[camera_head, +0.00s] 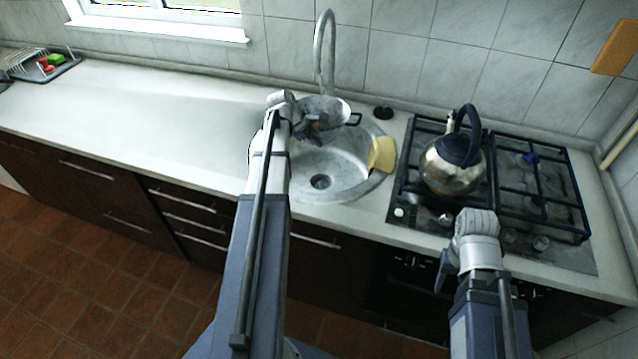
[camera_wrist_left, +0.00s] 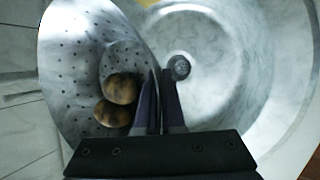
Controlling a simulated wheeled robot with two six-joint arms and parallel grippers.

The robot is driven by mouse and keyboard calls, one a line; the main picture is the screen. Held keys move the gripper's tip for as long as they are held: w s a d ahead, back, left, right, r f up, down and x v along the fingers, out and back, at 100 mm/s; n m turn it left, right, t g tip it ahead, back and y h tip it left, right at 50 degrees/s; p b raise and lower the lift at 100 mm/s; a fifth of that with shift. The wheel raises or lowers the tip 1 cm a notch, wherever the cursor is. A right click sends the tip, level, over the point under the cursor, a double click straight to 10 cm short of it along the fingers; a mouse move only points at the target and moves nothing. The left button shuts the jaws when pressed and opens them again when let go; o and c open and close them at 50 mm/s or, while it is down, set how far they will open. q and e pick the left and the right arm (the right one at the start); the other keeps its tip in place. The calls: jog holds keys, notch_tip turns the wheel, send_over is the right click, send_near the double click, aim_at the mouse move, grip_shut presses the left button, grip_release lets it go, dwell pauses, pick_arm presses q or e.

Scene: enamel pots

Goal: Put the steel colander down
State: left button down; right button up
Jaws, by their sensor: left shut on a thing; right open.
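The steel colander (camera_head: 330,107) is a grey bowl with a dark handle, held tilted over the back left of the round sink (camera_head: 350,172). My left gripper (camera_head: 312,128) is shut on its rim. In the left wrist view the colander (camera_wrist_left: 80,55) shows its holes and two brown potatoes (camera_wrist_left: 122,89) inside, with the fingers of my left gripper (camera_wrist_left: 160,95) at its edge. The sink basin (camera_wrist_left: 225,65) lies beyond and to the right. Whether the colander touches the sink is unclear. My right gripper (camera_head: 443,270) is open and empty in front of the stove.
A faucet (camera_head: 325,50) rises behind the sink. A yellow sponge-like piece (camera_head: 382,154) sits on the sink's right rim. A kettle (camera_head: 452,165) stands on the gas stove (camera_head: 510,205). The counter (camera_head: 150,115) left of the sink is clear up to a dish rack (camera_head: 45,65).

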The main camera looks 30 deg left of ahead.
pick_arm(q)
notch_tip(320, 180, down, 13)
jog(key=a+b, duration=0.1)
jog(key=b, duration=1)
jog(key=shift+w, duration=0.15)
jog(key=shift+b, duration=0.35)
notch_tip(320, 180, down, 6)
jog(key=b, duration=0.6)
jog(key=shift+f, duration=0.1)
notch_tip(320, 180, down, 4)
jog(key=b, duration=0.3)
jog(key=shift+r+b, duration=0.2)
jog(key=shift+b, duration=0.15)
jog(key=shift+f, duration=0.15)
jog(key=c, duration=1.3)
grip_release()
